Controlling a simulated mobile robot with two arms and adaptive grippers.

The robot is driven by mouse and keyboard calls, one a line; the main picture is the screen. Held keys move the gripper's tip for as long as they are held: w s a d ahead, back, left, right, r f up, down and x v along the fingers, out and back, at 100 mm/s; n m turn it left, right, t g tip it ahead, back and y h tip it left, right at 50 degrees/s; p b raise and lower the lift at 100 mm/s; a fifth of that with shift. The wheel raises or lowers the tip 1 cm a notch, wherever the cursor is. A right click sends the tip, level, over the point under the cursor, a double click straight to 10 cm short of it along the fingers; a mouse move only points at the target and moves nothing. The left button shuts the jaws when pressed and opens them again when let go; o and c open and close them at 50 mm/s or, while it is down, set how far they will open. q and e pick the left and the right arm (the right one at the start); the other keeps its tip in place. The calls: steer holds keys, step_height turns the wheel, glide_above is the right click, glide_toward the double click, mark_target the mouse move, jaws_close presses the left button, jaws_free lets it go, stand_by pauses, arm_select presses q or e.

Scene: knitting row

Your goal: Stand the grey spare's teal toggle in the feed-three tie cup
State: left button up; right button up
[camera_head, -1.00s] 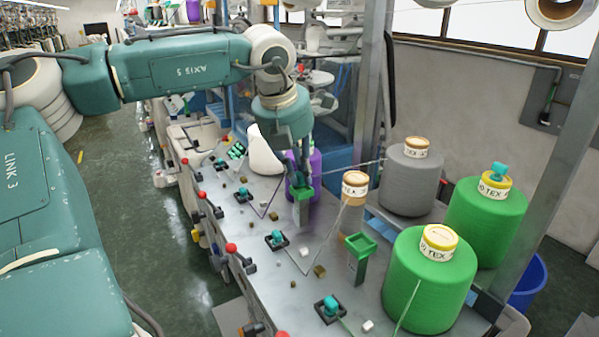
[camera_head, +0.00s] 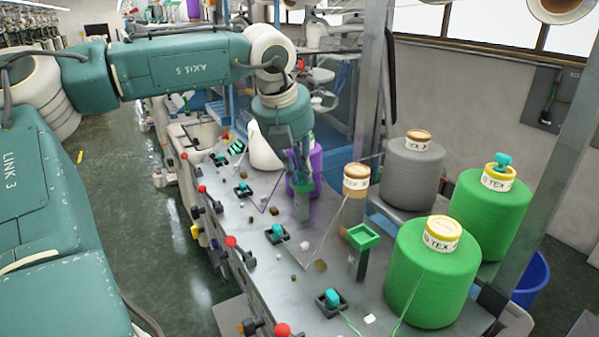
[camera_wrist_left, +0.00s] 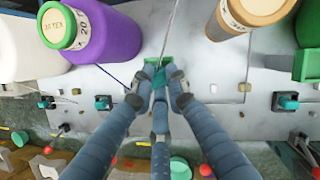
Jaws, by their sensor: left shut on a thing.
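My left gripper (camera_head: 302,177) points down over a green tie cup (camera_head: 304,188) on a post at the machine's bed. In the left wrist view, its fingertips (camera_wrist_left: 161,84) are shut on a teal toggle (camera_wrist_left: 159,80), right at the cup's green rim (camera_wrist_left: 152,64). I cannot tell whether the toggle's lower end is inside the cup. A thread runs from the toggle toward the top of that view. The grey cone (camera_head: 411,180) with a tan cap stands to the right. My right gripper is not in view.
A purple cone (camera_wrist_left: 105,30) and a white cone (camera_head: 262,150) stand close to my gripper. A second green cup (camera_head: 362,236) stands nearer, beside a large green cone (camera_head: 430,280). Black holders with teal toggles (camera_head: 332,298) line the bed. Threads cross it.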

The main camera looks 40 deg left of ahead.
arm_select(q)
steer(key=shift+s+d+f, duration=0.1)
steer(key=shift+s+f, duration=0.15)
steer(key=shift+f, duration=0.3)
steer(key=o, duration=0.8)
steer(key=shift+s, duration=0.1)
steer(key=shift+w+r, duration=0.15)
steer(key=shift+w, duration=0.15)
steer(key=shift+r, duration=0.25)
steer(key=v, duration=1.1)
steer(key=shift+s+r, duration=0.1)
steer(key=shift+r, duration=0.2)
steer(key=shift+f, duration=0.1)
